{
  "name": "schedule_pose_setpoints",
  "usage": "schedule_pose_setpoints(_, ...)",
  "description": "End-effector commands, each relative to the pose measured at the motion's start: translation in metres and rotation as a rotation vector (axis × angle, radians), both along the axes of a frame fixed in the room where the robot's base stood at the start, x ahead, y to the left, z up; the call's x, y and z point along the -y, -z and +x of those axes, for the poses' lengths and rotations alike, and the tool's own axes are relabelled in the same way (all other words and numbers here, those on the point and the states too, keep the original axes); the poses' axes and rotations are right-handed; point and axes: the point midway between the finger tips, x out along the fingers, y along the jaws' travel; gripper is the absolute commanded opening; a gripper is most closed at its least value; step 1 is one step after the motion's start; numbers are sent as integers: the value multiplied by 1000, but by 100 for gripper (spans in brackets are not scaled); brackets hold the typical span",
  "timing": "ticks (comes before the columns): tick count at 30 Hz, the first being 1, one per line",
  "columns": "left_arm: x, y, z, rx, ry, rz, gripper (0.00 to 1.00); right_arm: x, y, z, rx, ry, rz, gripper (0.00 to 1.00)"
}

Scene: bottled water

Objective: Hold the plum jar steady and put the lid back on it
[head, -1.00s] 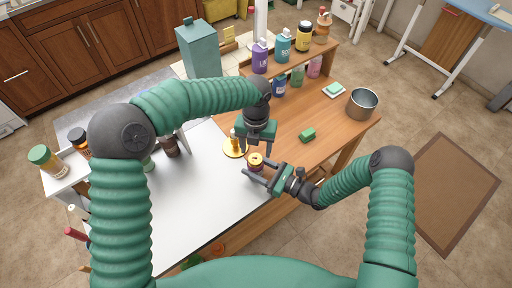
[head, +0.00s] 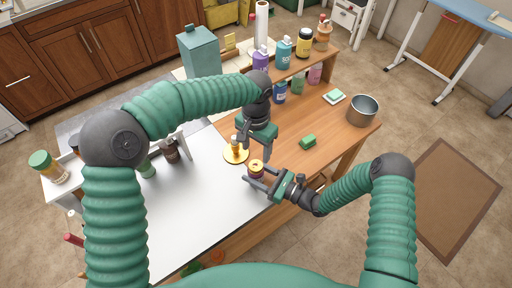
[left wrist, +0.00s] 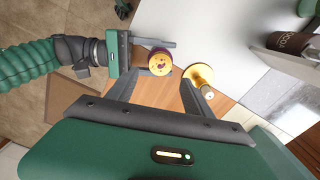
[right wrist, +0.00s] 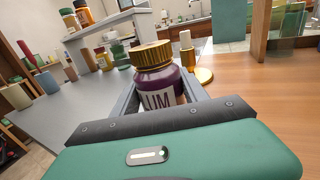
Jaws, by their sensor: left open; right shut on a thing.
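The plum jar (head: 257,174) is small and purple, upright at the table's near edge. It also shows in the right wrist view (right wrist: 159,82), where its label reads "UM". A ribbed gold lid (right wrist: 152,54) sits on its mouth and looks level; whether it is screwed tight I cannot tell. In the left wrist view the lid's top (left wrist: 160,61) has dark marks. My right gripper (head: 257,183) is shut around the jar's body from the right. My left gripper (head: 258,155) is open and empty above the jar, fingers pointing down, apart from the lid.
A round gold stand (head: 236,155) with a small upright piece is close beside the jar, left of it. A green sponge (head: 308,141) and a metal pot (head: 362,110) are to the right. Several bottles stand at the back. The white tabletop (head: 190,205) at left is mostly clear.

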Motion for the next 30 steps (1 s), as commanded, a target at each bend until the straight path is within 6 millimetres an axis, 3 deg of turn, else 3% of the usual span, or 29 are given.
schedule_pose_setpoints(4,0,-1,0,0,-99,0,60,0,0,0,-1,0,-1,0)
schedule_pose_setpoints(14,0,1,0,-1,-103,1,60,0,0,0,-1,0,-1,0)
schedule_pose_setpoints(30,0,75,-1,-2,-102,1,60,0,0,0,-1,0,-1,0)
